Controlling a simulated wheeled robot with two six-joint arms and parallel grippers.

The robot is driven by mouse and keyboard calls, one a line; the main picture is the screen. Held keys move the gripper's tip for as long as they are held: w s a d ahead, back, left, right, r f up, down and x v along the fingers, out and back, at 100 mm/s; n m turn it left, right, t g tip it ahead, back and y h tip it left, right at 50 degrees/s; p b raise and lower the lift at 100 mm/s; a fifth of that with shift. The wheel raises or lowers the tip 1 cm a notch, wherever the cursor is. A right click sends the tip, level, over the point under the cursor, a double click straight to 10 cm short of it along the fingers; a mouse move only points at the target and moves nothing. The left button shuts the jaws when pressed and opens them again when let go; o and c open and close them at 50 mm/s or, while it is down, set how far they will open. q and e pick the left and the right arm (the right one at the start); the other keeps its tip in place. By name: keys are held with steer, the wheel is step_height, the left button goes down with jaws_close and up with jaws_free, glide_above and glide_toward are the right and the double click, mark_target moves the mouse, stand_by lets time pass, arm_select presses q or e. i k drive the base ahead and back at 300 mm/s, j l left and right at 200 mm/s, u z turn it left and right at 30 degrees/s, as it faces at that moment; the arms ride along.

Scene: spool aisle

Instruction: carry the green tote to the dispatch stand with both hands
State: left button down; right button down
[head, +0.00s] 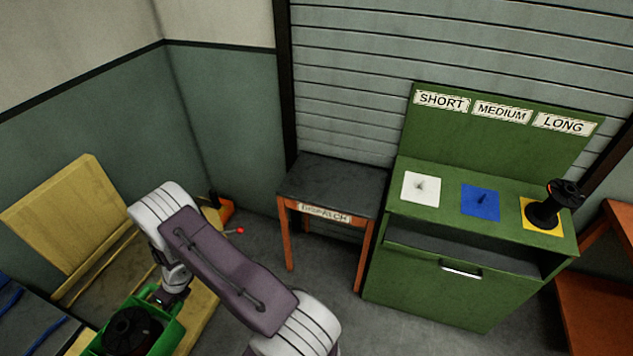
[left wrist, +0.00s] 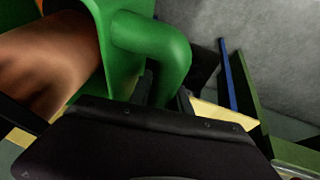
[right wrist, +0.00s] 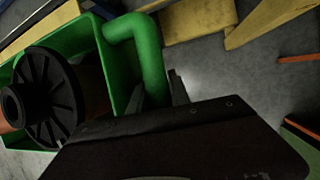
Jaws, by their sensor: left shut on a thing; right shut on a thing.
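The green tote (head: 176,333) is at the bottom left of the head view, partly cut off, with a black-flanged spool (head: 128,331) in it. My right gripper (head: 165,297) is at the tote's far end. In the right wrist view it is shut on a green handle (right wrist: 147,48), beside the spool (right wrist: 48,95). My left gripper (left wrist: 167,97) is shut on the other green handle (left wrist: 150,42); a brown rounded surface shows inside the tote there. The left gripper is outside the head view. The dispatch stand (head: 335,183), dark-topped with orange legs, stands at centre, its top bare.
A green cabinet (head: 450,285) marked SHORT, MEDIUM and LONG stands right of the stand, with a black spool (head: 545,212) on its yellow square. Yellow pallet-like boards (head: 65,215) and an orange object with a red knob (head: 226,208) are at left. Grey floor is open before the stand.

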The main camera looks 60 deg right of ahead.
mark_target(334, 182)
steer(key=l+z, duration=0.4)
steer(key=i+l+z, duration=0.15)
steer(key=l+z, duration=0.25)
steer(key=i+l+z, duration=0.1)
steer(key=z, duration=0.35)
steer(key=i+l+z, duration=0.2)
steer(key=l+z, duration=0.2)
steer(key=i+j+z, duration=0.15)
steer(key=i+z, duration=0.3)
steer(key=i+j+z, duration=0.25)
steer(key=z, duration=0.15)
steer(key=i+j+z, duration=0.3)
steer(key=j+z, duration=0.15)
